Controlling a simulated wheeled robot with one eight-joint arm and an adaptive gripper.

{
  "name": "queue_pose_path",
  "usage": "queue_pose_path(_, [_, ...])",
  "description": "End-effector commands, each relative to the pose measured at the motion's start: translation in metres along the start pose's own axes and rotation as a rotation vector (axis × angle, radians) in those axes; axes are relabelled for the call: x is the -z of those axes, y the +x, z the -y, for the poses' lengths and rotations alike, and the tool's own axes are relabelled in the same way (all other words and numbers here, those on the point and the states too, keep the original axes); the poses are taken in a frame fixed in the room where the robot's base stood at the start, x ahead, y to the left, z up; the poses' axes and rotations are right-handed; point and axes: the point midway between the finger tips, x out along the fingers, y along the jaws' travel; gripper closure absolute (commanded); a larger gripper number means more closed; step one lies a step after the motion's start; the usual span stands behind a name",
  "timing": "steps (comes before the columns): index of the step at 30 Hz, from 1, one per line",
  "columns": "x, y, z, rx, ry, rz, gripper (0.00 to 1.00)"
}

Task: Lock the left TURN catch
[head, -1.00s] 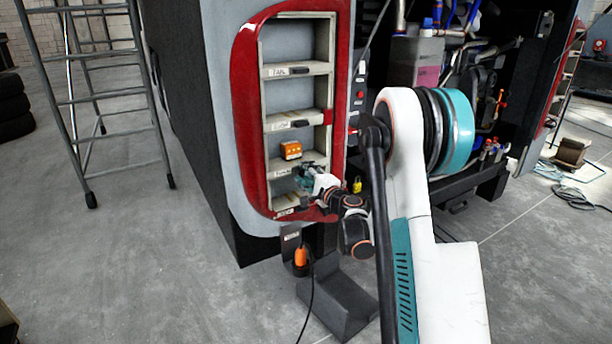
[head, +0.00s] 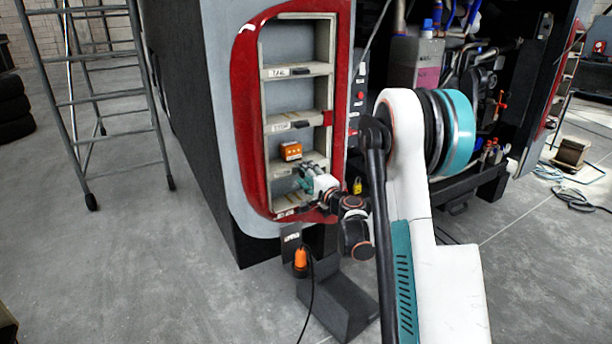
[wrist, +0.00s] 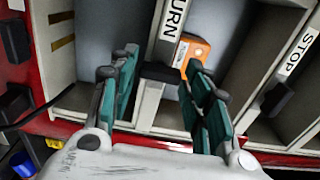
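My gripper (wrist: 165,75) is open, with teal fingers on both sides of the TURN ledge. A black catch (wrist: 158,72) sits on that ledge below the TURN label (wrist: 175,22), between the fingers. It appears to lie across the ledge, with a gap to each finger; contact is not visible. In the head view my gripper (head: 304,178) is at the lower part of the red-framed lamp panel (head: 250,130) and covers most of the TURN catch. An orange lamp block (head: 290,151) sits in the bay above the TURN ledge; it also shows beyond the right fingers in the wrist view (wrist: 193,52).
The STOP ledge has its own black catch (wrist: 277,98), right of my fingers in the wrist view. The TAIL ledge (head: 297,71) is higher up. Black switches (wrist: 15,35) line the red frame. A ladder (head: 110,110) stands at left, with open floor beside it.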

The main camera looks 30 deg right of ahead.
Motion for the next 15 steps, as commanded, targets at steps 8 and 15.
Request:
queue_pose_path(8, [0.000, 0.000, 0.000, 0.000, 0.001, 0.000, 0.42])
queue_pose_path(15, [0.001, -0.012, 0.000, 0.000, 0.001, -0.002, 0.42])
